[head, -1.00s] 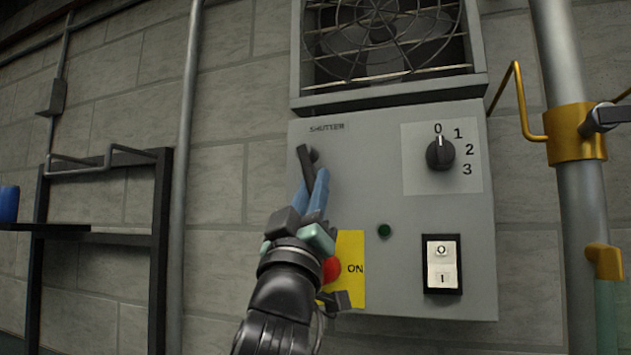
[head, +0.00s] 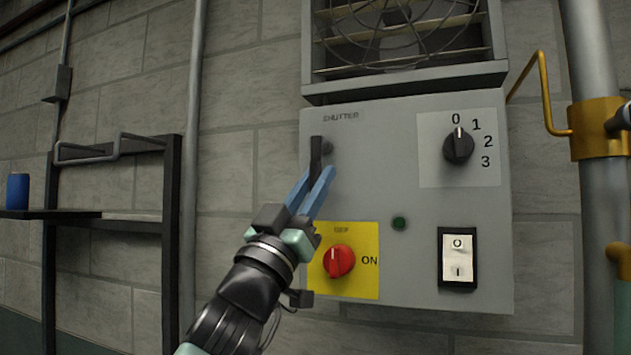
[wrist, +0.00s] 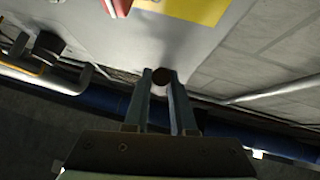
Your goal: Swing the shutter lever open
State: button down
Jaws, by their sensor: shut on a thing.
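The shutter lever (head: 316,150) is a short black bar on a round pivot, under the word SHUTTER at the upper left of the grey control panel (head: 370,200). It hangs almost straight down in the head view. My gripper (head: 318,178) reaches up from below and its blue fingers are shut on the lever's lower end. In the wrist view the two fingers of my gripper (wrist: 161,78) stand on either side of a dark round end (wrist: 161,76), which seems to be the lever's. The fingers partly hide the lever's lower part.
A red rotary switch (head: 338,261) on a yellow plate sits just below my gripper. A black dial (head: 458,146) and a white rocker switch (head: 458,257) are to the right. A fan grille (head: 400,30) is above. A black shelf with a blue can (head: 17,191) is at left.

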jog(key=c, duration=0.8)
grip_release()
jog(key=shift+o, duration=0.2)
jog(key=b+v, duration=0.7)
jog(key=v, duration=0.6)
